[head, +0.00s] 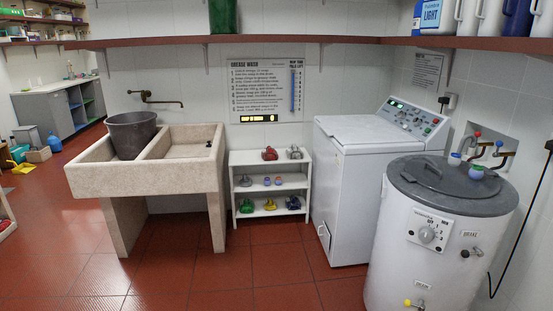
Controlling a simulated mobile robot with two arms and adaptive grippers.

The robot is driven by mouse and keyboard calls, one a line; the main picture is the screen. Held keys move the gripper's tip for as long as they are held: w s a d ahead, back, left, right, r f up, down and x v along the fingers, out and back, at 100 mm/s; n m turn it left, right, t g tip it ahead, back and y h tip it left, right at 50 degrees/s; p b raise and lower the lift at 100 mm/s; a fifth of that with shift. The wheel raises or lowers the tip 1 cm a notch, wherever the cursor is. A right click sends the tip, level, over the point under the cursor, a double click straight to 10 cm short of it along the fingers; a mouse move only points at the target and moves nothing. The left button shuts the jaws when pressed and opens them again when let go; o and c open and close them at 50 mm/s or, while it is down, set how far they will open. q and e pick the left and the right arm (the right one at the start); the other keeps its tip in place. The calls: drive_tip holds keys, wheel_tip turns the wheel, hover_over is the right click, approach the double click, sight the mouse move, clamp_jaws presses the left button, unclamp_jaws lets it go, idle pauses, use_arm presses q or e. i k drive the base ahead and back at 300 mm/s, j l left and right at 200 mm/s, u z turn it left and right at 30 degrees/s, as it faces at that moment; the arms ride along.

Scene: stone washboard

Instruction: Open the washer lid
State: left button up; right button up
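A white top-loading washer (340,205) stands right of centre against the back wall. Its flat lid (365,130) is down and looks shut. A control panel (415,117) with several knobs and buttons rises behind the lid. To its right and nearer to me stands a round white drum machine (395,240) with a dial on its front. Its grey round lid (430,190) is also down, and small coloured objects (475,172) show on or just above its far part. Neither of my grippers is in view.
A stone washboard sink (140,185) with a grey bucket (128,135) stands at left. A low white shelf (270,165) holds small coloured items beside the washer. A brown overhead shelf (290,39) runs along the walls. The red tiled floor (235,275) in front is clear.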

sight(364, 129)
drive_tip(key=i, duration=0.95)
drive_tip(key=i+z, duration=0.1)
drive_tip(key=i, duration=0.9)
drive_tip(key=i+j, duration=0.15)
drive_tip(key=i, duration=0.8)
drive_tip(key=i+j+z, duration=0.1)
drive_tip(key=i, duration=0.85)
drive_tip(key=i+j+z, duration=0.1)
drive_tip(key=i+z, duration=0.25)
drive_tip(key=k, duration=0.1)
